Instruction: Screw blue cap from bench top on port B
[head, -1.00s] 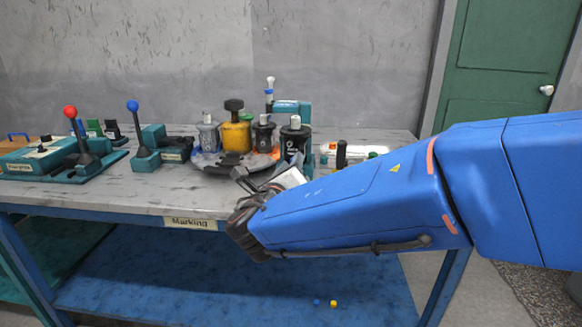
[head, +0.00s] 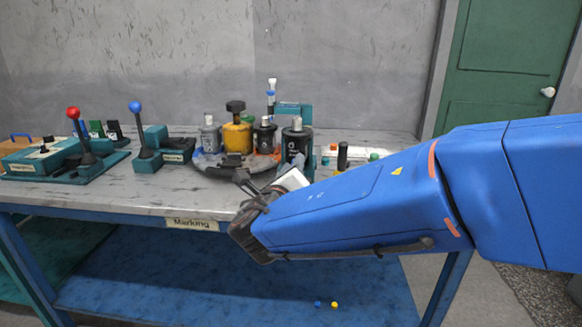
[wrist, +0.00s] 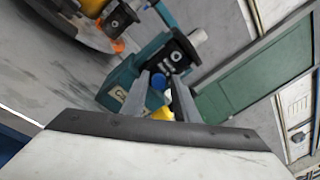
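A small blue cap (wrist: 154,99) shows between my fingers in the wrist view, beyond a yellow cap (wrist: 162,114). My gripper (wrist: 161,90) is open, its two fingers apart, and I see no contact with either cap. In the head view my gripper (head: 246,186) is over the bench's front edge, partly hidden by my wrist. A black motor unit (head: 296,146) stands on the bench; it seems to be the dark block (wrist: 178,54) by the teal stand in the wrist view. I cannot read a port letter B.
The bench (head: 120,195) holds a round turntable (head: 212,166) with several canisters, and lever units (head: 146,150) on the left. A black cylinder (head: 342,156) and a green cap (head: 374,156) stand behind my arm. Small blue (head: 318,303) and yellow (head: 334,305) pieces lie on the lower shelf.

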